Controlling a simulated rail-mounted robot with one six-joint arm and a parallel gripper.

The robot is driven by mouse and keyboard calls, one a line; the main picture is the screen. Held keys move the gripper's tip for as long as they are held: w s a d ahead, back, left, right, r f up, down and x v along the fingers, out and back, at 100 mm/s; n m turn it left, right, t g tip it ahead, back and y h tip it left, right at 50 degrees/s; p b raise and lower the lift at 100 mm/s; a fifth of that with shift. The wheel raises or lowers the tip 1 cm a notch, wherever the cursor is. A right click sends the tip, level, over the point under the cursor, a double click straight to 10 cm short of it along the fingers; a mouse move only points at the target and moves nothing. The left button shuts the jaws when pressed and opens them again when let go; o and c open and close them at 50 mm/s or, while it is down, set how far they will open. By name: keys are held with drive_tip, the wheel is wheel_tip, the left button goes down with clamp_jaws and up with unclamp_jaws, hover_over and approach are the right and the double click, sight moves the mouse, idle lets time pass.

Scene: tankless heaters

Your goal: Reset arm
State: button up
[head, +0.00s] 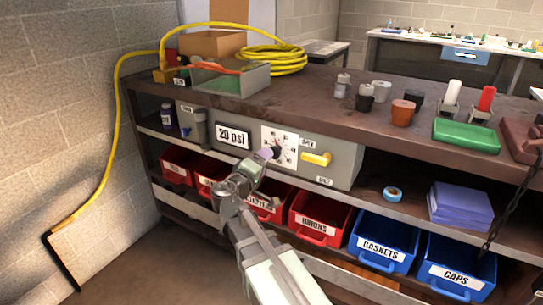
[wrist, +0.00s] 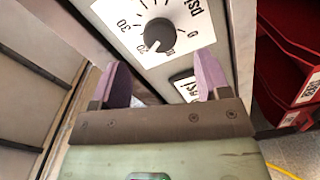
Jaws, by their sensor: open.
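My arm reaches up from the bottom of the head view to the grey control box (head: 345,160) on the shelf. My gripper (head: 266,154) is in front of the box's dial plate (head: 270,136), close to the black knob (head: 277,152). In the wrist view my gripper (wrist: 164,82) is open, with its two purple fingers apart and nothing between them. There the black knob (wrist: 159,35) is beyond the fingertips, apart from them. Its white pointer mark is toward the lower left, and the dial numbers appear upside down.
A yellow lever (head: 317,158) is right of the dial and a "20 psi" display (head: 231,136) is left of it. Red bins (head: 320,217) and blue bins (head: 384,241) stand below. A yellow hose (head: 275,58) lies coiled on the bench top.

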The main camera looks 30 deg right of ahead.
drive_tip(key=v, duration=0.3)
drive_tip(key=shift+s+a, duration=0.2)
drive_tip(key=shift+a, duration=0.1)
drive_tip(key=s+a+f+m+g+y, duration=0.25)
drive_tip(key=s+f+g+y, duration=0.5)
drive_tip(key=f, duration=0.45)
drive_tip(key=s+a+f+g+y, duration=0.3)
drive_tip(key=s+a+f+y, duration=0.2)
drive_tip(key=s+a+y, duration=0.3)
wheel_tip(320, 180, up, 31)
drive_tip(key=p, duration=3.1)
drive_tip(key=shift+w+m, duration=0.35)
drive_tip(key=shift+d+t+h, duration=0.1)
drive_tip(key=shift+t+h, duration=0.15)
